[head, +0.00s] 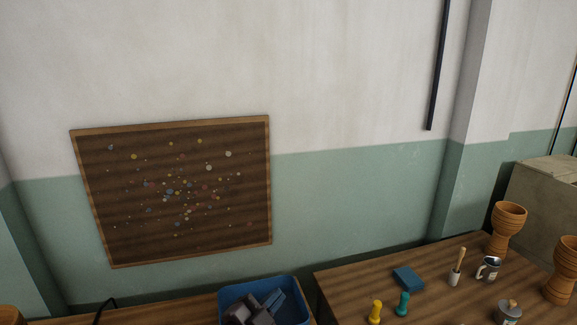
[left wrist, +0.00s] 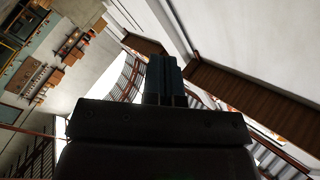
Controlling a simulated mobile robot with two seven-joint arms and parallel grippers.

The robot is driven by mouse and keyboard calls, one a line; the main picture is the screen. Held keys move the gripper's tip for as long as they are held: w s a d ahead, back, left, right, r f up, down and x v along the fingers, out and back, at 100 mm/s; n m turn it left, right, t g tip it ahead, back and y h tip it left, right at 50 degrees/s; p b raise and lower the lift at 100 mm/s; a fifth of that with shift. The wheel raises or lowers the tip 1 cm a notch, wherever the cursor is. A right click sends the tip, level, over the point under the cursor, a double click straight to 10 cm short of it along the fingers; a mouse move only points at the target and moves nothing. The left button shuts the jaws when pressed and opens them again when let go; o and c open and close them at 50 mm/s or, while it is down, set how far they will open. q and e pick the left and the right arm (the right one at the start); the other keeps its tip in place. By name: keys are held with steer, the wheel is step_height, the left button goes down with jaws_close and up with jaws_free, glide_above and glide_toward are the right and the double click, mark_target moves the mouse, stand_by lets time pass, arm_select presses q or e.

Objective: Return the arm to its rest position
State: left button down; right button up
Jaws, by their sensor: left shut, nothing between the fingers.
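My left gripper (head: 273,299) shows at the bottom edge of the head view, in front of the blue bin. Its fingers are together with nothing between them. In the left wrist view the closed fingers (left wrist: 165,75) point up the picture, with no object at their tips. Most of my left arm is outside the head view. My right gripper is in neither view.
The blue bin (head: 296,288) stands at the bottom centre. A wooden table (head: 350,278) at the right carries goblet drums (head: 508,222), a blue block (head: 408,279), a mug (head: 489,267), a brush (head: 456,270) and yellow and teal pegs. A speckled board (head: 180,238) hangs on the wall.

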arm_select(q)
steer(key=s+a+f+n+y, duration=0.35)
steer(key=a+f+n, duration=0.2)
steer(key=a, duration=0.25)
steer(key=s+a+f+n+y, duration=0.2)
steer(key=a+f+n+y, duration=0.3)
steer(key=a, duration=0.3)
steer(key=s+a+f+n+g+y, duration=0.1)
steer(key=s+a+f+n, duration=0.1)
steer(key=s+a+f, duration=0.2)
steer(key=s+a+f+n+g+y, duration=0.1)
steer(key=s+a+f+n+g, duration=0.1)
steer(key=s+a+f, duration=0.2)
steer(key=s+f, duration=0.3)
steer(key=s, duration=0.4)
steer(key=shift+s+a+f+g, duration=0.15)
steer(key=shift+a+f+g, duration=0.15)
steer(key=shift+a+f, duration=0.1)
steer(key=shift+y, duration=0.25)
